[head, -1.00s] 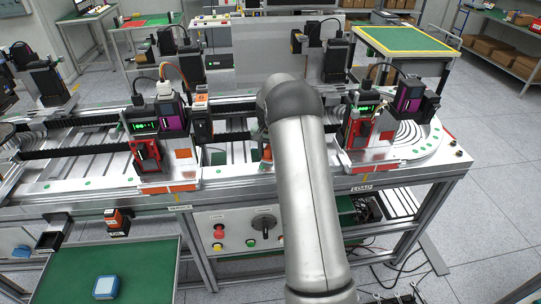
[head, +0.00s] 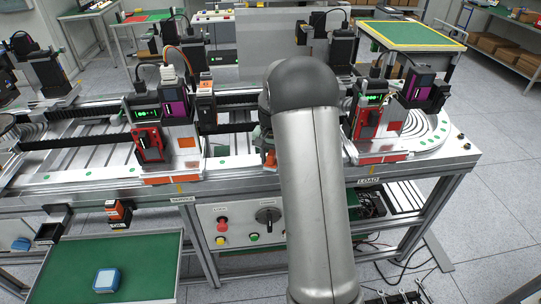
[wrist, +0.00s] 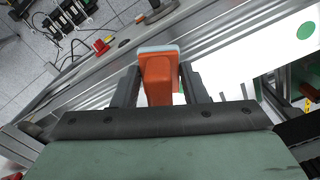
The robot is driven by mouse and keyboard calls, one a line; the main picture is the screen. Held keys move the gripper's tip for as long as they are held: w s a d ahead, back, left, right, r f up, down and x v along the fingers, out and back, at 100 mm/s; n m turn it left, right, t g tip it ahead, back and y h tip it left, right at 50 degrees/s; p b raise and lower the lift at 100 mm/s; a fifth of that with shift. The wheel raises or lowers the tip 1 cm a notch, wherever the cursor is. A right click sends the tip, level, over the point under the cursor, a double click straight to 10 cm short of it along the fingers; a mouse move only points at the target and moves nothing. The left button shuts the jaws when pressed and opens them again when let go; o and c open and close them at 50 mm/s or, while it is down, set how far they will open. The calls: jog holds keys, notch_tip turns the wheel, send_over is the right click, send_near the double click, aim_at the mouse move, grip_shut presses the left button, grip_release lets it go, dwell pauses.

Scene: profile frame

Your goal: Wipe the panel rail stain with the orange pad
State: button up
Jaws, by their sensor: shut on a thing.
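The orange pad (wrist: 158,82) has an orange grip body and a pale grey-blue face at its far end. My gripper (wrist: 160,76) is shut on the orange body, one dark finger on each side, in the wrist view. The pad is over or close to the bright metal rail (wrist: 232,65); I cannot tell whether it touches. In the head view my arm hides most of the gripper, and a bit of orange (head: 268,157) shows at its left edge. I cannot make out the stain; the pad or my arm may cover it.
Machine units with green displays stand on the bench at left (head: 145,112) and right (head: 372,95). A control panel with a red button (head: 222,224) is on the bench front. A green tray (head: 145,262) with a blue block (head: 106,280) is at lower left.

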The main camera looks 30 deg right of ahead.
jog(key=shift+w+r+p, duration=0.1)
jog(key=shift+r+p, duration=1.95)
jog(key=shift+r, duration=2.1)
